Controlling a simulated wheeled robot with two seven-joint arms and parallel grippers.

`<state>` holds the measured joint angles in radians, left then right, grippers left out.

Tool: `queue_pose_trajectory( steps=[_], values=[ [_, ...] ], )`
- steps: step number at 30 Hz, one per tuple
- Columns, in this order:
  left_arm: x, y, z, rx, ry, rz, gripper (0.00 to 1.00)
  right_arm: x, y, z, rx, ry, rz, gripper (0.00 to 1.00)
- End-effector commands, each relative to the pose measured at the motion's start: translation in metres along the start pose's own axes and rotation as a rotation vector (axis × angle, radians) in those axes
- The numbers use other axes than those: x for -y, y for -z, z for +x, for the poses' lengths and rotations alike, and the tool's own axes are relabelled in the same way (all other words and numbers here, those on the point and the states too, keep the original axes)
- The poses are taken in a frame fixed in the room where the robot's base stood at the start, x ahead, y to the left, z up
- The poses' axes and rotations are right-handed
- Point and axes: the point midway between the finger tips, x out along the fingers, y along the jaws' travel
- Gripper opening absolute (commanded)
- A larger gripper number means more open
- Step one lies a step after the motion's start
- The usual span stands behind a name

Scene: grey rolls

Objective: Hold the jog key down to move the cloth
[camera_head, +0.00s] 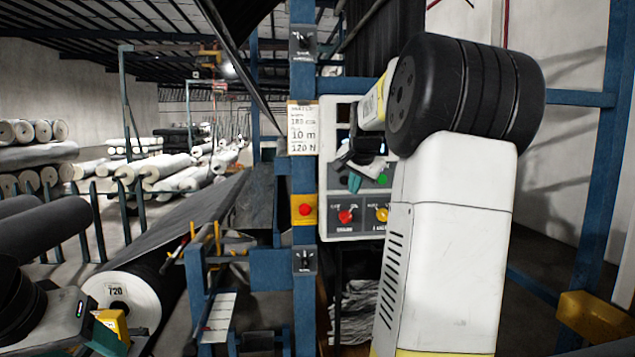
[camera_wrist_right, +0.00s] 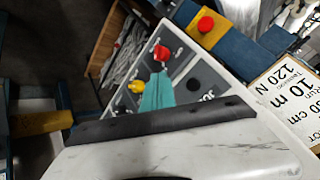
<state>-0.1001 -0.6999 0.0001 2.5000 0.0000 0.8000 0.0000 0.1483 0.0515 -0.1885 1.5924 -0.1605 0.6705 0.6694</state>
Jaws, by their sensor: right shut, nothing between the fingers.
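The white-framed control panel (camera_head: 326,222) hangs on a blue post. A dark round key (camera_wrist_right: 193,85) with lettering beside it that seems to read JOG shows in the right wrist view; in the head view my right gripper hides that area. My right gripper (camera_head: 355,183) is in front of the panel's upper key row, its teal fingers (camera_wrist_right: 157,92) shut and empty. The fingers appear beside the dark key; contact cannot be told. The dark cloth (camera_head: 190,215) runs up from a roll at lower left. My left gripper (camera_head: 103,340) is partly visible at lower left; its jaw state is unclear.
The panel also has a red button (camera_head: 345,216), a yellow knob (camera_head: 382,214) and a green button (camera_head: 383,180). Another red button on a yellow box (camera_head: 305,210) sits on the post. Rolls (camera_head: 160,167) fill racks at left. My right arm covers the area right of the panel.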

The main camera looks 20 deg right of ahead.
Motion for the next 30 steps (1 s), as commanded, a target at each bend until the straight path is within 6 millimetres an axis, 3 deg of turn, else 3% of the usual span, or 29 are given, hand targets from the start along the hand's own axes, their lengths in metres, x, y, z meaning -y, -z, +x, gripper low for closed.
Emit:
queue_pose_trajectory(
  steps=[19, 30],
  values=[
    [0.000, 0.000, 0.000, 0.000, 0.000, 0.000, 0.55, 0.038, 0.037, 0.052, 0.001, -0.001, -0.001, 0.00],
    [0.000, 0.000, 0.000, 0.000, 0.000, 0.000, 0.55, 0.044, 0.044, 0.061, 0.001, 0.000, -0.001, 0.00]
  ],
)
